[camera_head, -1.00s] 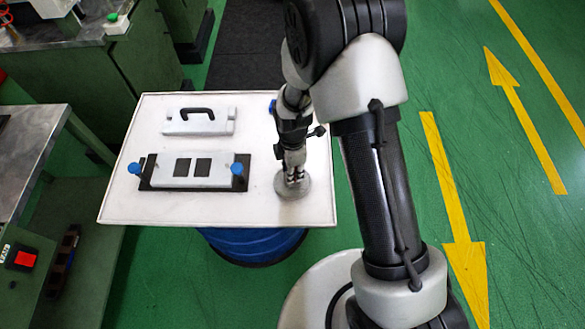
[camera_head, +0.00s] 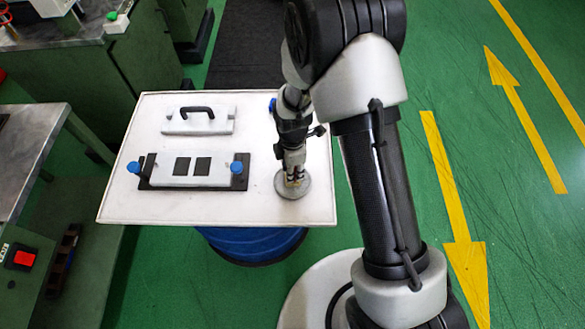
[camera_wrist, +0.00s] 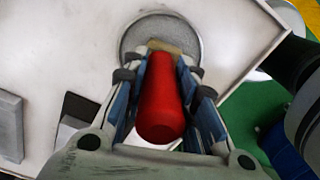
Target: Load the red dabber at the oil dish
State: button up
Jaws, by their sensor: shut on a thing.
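My gripper (camera_head: 295,178) is over the grey round oil dish (camera_head: 292,191) at the right of the white table. In the wrist view, my gripper (camera_wrist: 157,72) is shut on the red dabber (camera_wrist: 162,100), with one finger on each side of it. The dabber's tan tip (camera_wrist: 165,46) points into the outline of the dish, which also shows in the wrist view (camera_wrist: 160,27). I cannot tell whether the tip touches the dish. My fingers hide part of the dish.
The white table (camera_head: 118,208) also holds a dark-based plate (camera_head: 225,178) with two black squares and blue knobs, and a pale block with a black handle (camera_head: 197,120). Both are left of the dish. The table's right edge is close to the dish.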

dwell(0.4)
jog(key=shift+r+p, duration=2.55)
jog(key=shift+r, duration=0.95)
jog(key=d+r+m, duration=1.2)
jog(key=m, duration=0.9)
jog(key=shift+d, duration=0.25)
